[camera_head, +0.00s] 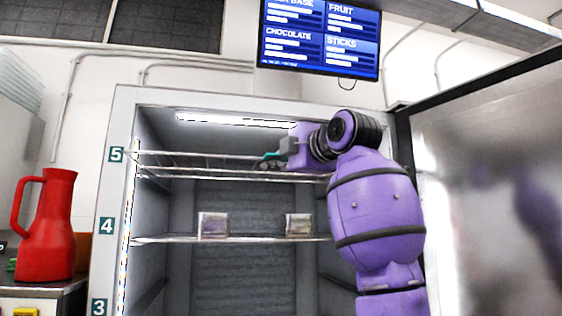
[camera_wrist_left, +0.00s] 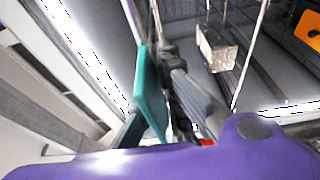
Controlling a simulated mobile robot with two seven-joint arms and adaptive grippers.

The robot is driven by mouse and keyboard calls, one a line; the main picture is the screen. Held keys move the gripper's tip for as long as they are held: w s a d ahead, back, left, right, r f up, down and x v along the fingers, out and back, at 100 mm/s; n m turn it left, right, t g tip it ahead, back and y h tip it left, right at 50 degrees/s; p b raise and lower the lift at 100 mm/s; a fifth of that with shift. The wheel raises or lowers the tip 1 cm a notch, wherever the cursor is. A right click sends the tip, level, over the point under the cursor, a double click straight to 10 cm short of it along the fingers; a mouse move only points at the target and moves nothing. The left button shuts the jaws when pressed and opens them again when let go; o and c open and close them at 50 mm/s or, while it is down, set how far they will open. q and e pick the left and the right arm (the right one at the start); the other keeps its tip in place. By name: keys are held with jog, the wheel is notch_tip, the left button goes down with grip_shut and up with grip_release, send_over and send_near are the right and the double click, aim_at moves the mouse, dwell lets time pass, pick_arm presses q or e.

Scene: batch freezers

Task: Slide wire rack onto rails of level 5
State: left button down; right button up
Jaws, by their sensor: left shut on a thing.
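The wire rack (camera_head: 210,156) is a thin metal frame inside the open freezer cabinet, seen nearly edge-on at the height of the label 5 (camera_head: 116,154). It spans most of the cabinet's width. Whether its sides rest on the rails is too fine to tell. My left gripper (camera_head: 268,162) is shut on the rack toward the right of its near edge. In the left wrist view, the teal and dark grey fingers (camera_wrist_left: 156,62) are close together, and the grip point is partly hidden. My arm hides the cabinet's right side. My right gripper is not in view.
A lower shelf (camera_head: 262,238) at label 4 (camera_head: 106,226) holds two small boxes (camera_head: 213,225). The cabinet door (camera_head: 490,190) stands open at right. A red jug (camera_head: 48,225) stands on the counter at left. A menu screen (camera_head: 319,38) hangs above.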

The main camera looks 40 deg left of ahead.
aim_at(266, 176)
pick_arm(q)
jog(key=shift+r, duration=0.15)
jog(key=shift+w+a, duration=0.95)
jog(key=shift+a, duration=0.2)
jog(key=shift+w+a, duration=0.9)
jog(key=shift+a, duration=0.25)
jog(key=shift+w+a+f, duration=0.2)
jog(key=shift+w+a, duration=1.75)
jog(key=shift+a, duration=0.3)
jog(key=shift+w+a+f, duration=0.1)
jog(key=shift+w+a, duration=0.9)
jog(key=shift+a, duration=0.15)
jog(key=shift+w+a, duration=0.95)
jog(key=shift+a, duration=0.2)
jog(key=shift+f, duration=0.15)
jog(key=shift+f, duration=0.45)
